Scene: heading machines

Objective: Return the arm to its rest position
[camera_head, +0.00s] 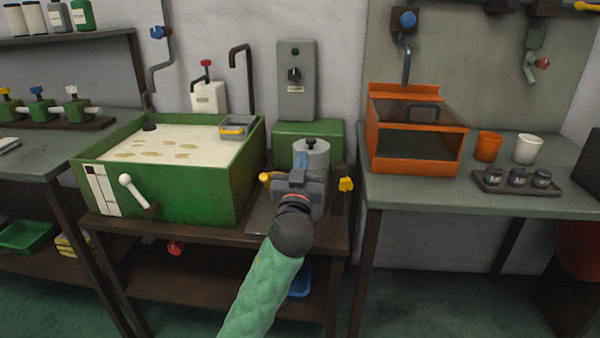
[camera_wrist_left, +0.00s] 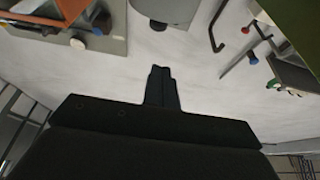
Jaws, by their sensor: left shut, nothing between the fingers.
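My left arm, in a green sleeve (camera_head: 262,290), reaches up from the bottom middle of the head view. Its gripper (camera_head: 299,162) is in front of a grey cylinder (camera_head: 318,158) with a dark knob on top, and hides part of it. I cannot tell from the head view how far apart they are. In the left wrist view the two dark fingers (camera_wrist_left: 161,76) are together and empty, seen against the pale wall. My right gripper is in neither view.
A green tank (camera_head: 180,190) of cloudy liquid stands left of the gripper. A grey control box (camera_head: 296,80) hangs behind. An orange open-fronted box (camera_head: 415,165) sits on the right table (camera_head: 400,195), with an orange cup (camera_head: 488,147) and white cup (camera_head: 527,149). Floor shows between the tables.

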